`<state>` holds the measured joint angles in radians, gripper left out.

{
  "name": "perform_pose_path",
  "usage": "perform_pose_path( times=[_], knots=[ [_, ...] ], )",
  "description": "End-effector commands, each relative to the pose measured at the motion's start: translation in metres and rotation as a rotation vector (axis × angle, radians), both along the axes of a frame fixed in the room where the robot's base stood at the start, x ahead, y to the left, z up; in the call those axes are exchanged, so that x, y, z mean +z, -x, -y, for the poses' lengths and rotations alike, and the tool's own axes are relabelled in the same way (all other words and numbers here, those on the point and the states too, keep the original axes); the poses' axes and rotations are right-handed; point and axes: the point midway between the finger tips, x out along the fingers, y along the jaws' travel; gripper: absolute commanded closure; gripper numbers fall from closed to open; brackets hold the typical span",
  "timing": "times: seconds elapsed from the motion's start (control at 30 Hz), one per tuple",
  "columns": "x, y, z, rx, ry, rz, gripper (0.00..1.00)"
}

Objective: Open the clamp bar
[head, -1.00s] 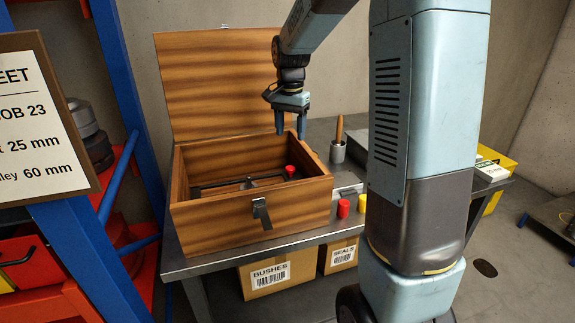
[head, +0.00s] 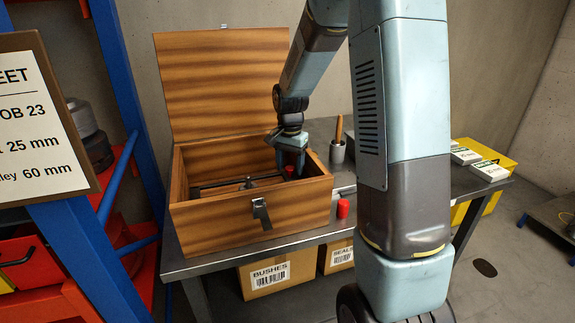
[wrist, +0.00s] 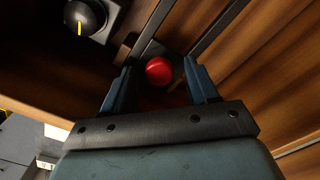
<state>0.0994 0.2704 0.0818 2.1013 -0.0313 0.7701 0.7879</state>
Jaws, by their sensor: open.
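The clamp bar (head: 222,184) is a thin dark bar lying across the inside of the open wooden box (head: 240,207). A red knob (head: 289,170) sits at its right end. In the wrist view the red knob (wrist: 158,71) is on a dark block, between the fingers. My gripper (head: 291,165) is down inside the box at the knob, fingers open on both sides. In the wrist view my gripper (wrist: 157,68) shows gaps on both sides of the knob. My gripper partly hides the bar's right end in the head view.
The raised lid (head: 220,85) stands behind the box, and the box walls are close around my gripper. A dark round knob (wrist: 86,15) shows in the wrist view.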

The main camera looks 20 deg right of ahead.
Motion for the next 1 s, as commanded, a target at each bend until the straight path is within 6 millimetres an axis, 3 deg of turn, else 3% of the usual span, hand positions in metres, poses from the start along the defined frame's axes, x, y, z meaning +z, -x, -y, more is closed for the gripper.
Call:
perform_pose_path(
  times=[0.13, 0.73, 0.97, 1.0],
  knots=[
    [0.0001, 0.0, -0.0001, 0.0, 0.0, 0.0, 0.41],
    [0.0004, -0.0002, -0.0009, 0.001, -0.001, 0.001, 0.99],
    [0.0005, -0.0004, -0.0012, 0.002, -0.001, 0.001, 1.0],
    [0.0006, -0.0004, -0.0098, 0.005, -0.001, 0.001, 1.0]
  ],
)
